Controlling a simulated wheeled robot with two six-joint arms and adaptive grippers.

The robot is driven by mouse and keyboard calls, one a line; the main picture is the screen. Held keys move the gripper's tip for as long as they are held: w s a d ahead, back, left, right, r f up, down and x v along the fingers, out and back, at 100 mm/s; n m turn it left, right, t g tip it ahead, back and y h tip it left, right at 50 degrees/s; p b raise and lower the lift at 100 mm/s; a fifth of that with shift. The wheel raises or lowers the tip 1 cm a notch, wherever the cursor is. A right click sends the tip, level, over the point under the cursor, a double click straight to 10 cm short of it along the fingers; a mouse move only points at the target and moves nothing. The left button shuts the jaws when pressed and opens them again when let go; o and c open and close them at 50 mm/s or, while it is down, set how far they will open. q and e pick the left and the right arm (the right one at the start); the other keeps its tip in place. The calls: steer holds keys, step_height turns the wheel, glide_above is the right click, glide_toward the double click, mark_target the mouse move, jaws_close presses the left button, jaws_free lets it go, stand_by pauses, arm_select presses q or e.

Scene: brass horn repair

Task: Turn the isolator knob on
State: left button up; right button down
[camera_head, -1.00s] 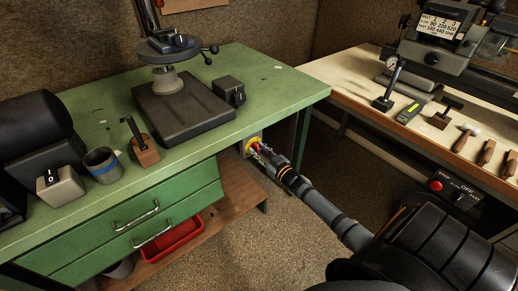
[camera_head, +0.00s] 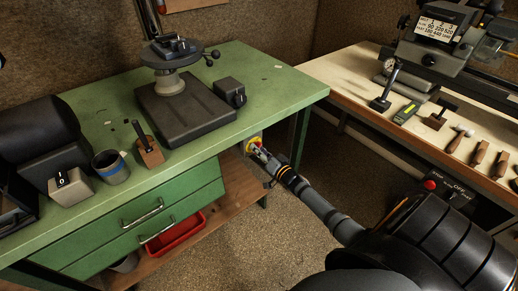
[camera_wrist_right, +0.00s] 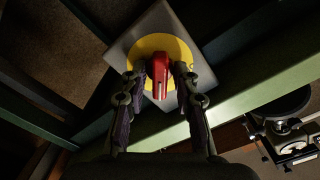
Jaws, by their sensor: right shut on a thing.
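The isolator is a grey box with a yellow round plate (camera_wrist_right: 183,46) and a red knob (camera_wrist_right: 159,74). It is mounted under the right end of the green bench, where its yellow plate (camera_head: 252,144) shows small in the head view. My right gripper (camera_head: 262,154) reaches it from the lower right. In the right wrist view the fingers of this gripper (camera_wrist_right: 157,80) are closed on both sides of the red knob. The knob's handle stands near upright in that view, slightly tilted. Its position marks cannot be read. My left gripper is not in view.
The green bench top (camera_head: 265,85) overhangs the isolator, and a bench leg (camera_head: 300,135) stands to its right. A wooden shelf (camera_head: 240,185) with a red tray (camera_head: 175,238) lies below. A pale bench (camera_head: 350,90) with tools is at right.

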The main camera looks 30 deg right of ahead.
steer(key=shift+m, duration=0.6)
steer(key=c, duration=1.3)
jaws_free()
steer(key=shift+s, duration=0.1)
steer(key=s, duration=0.8)
steer(key=s+d, duration=0.1)
steer(key=s, duration=0.2)
steer(key=shift+s, duration=0.4)
